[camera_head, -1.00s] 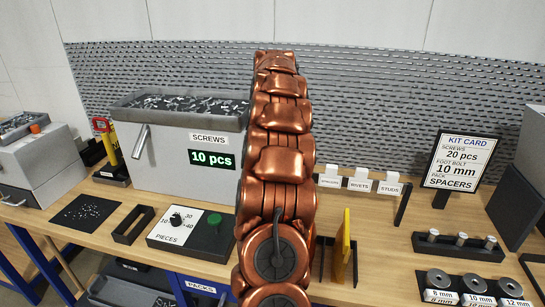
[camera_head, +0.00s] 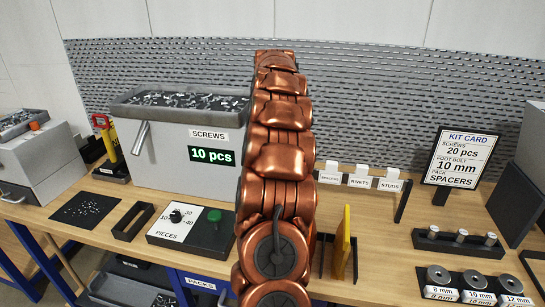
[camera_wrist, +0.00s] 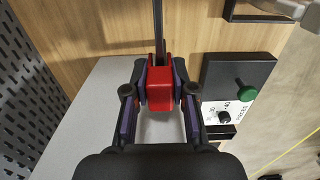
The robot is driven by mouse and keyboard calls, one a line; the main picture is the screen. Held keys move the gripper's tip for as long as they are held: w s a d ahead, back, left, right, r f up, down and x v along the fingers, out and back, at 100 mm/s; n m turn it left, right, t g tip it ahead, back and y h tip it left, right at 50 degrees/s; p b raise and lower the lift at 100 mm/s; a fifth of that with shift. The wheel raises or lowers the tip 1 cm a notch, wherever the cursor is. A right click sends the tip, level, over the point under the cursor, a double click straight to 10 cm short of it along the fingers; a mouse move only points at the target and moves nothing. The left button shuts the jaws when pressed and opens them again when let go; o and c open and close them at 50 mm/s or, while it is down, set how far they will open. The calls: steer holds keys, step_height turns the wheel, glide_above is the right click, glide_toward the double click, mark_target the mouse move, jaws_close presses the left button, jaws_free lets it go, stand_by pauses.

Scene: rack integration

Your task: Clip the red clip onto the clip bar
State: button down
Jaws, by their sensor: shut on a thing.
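My gripper (camera_wrist: 159,98) is shut on the red clip (camera_wrist: 159,84), a bright red block between the two fingertips in the wrist view. A thin dark bar (camera_wrist: 158,28) runs from the top edge down to the clip's far side; it looks like the clip bar. Whether the clip is around the bar, touching it or just above it, I cannot tell. In the head view my copper arm hides my gripper and the red clip. A dark slanted piece (camera_head: 402,201) shows right of the white label cards (camera_head: 359,177); whether it belongs to that bar is unclear.
The grey screw box (camera_head: 185,155) stands left of my arm; its top also shows below the gripper in the wrist view (camera_wrist: 85,115). The counter with a green button (camera_head: 190,230) lies in front. A yellow upright plate (camera_head: 343,243) stands right of my arm.

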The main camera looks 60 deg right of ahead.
steer(key=shift+f, duration=0.4)
steer(key=c, duration=0.9)
jaws_free()
steer(key=shift+r, duration=3.7)
steer(key=shift+s, duration=0.1)
